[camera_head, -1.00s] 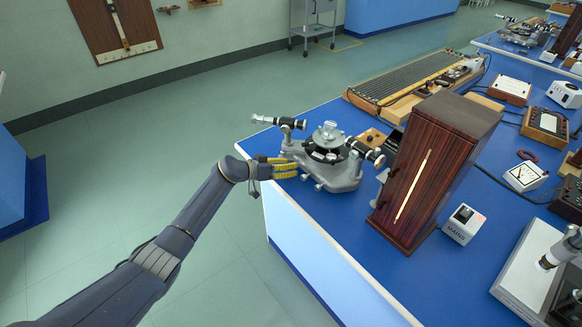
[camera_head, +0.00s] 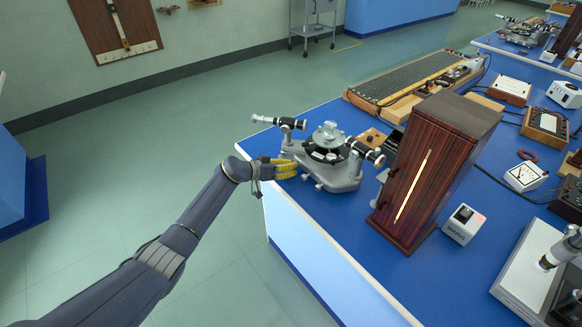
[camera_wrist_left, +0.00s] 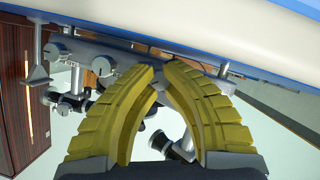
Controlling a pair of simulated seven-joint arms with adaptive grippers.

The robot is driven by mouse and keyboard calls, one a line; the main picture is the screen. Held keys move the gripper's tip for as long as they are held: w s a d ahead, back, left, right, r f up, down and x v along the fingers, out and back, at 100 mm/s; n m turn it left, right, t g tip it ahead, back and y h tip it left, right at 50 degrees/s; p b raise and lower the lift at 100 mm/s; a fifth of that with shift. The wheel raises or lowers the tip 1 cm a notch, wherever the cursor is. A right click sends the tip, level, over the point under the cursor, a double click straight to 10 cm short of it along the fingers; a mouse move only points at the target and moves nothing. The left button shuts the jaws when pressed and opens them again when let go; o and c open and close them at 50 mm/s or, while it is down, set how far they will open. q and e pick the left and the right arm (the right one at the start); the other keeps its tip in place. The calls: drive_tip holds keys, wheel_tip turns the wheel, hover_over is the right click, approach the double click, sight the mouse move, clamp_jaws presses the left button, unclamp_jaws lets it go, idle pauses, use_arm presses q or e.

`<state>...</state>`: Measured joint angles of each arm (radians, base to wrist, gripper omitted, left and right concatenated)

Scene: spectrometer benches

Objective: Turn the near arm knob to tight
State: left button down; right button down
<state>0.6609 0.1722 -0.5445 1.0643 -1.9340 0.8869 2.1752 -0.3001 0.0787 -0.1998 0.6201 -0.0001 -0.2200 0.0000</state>
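The grey spectrometer (camera_head: 335,165) stands on the near left corner of the blue bench top, with two black-and-silver tubes and a round central table. My left gripper (camera_head: 290,168) reaches its left side at the bench edge. In the left wrist view the yellow fingers (camera_wrist_left: 161,72) curve inward, their tips nearly together. A small grey piece, apparently the near arm knob (camera_wrist_left: 158,84), shows between the tips; the fingers hide most of it. Its tight or loose setting cannot be read. My right gripper is out of view.
A tall dark wooden box (camera_head: 435,165) with a bright slit stands right of the spectrometer. A white mains box (camera_head: 463,225) sits beside it. A long ribbed instrument (camera_head: 415,78) lies behind. Open floor lies left of the bench.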

use_arm(q)
drive_tip(key=shift+w+r, duration=0.1)
drive_tip(key=shift+r, duration=0.15)
drive_tip(key=shift+d+r+m+t+y, duration=0.15)
drive_tip(key=shift+m+t+y, duration=0.45)
drive_tip(key=shift+m, duration=0.4)
drive_tip(key=shift+r+m+t+y, duration=0.15)
drive_tip(key=shift+m+t+y, duration=0.5)
drive_tip(key=shift+m, duration=0.65)
drive_tip(key=shift+d, duration=0.1)
drive_tip(key=c, duration=1.5)
unclamp_jaws()
drive_tip(key=shift+c, duration=0.2)
drive_tip(key=shift+f, duration=0.3)
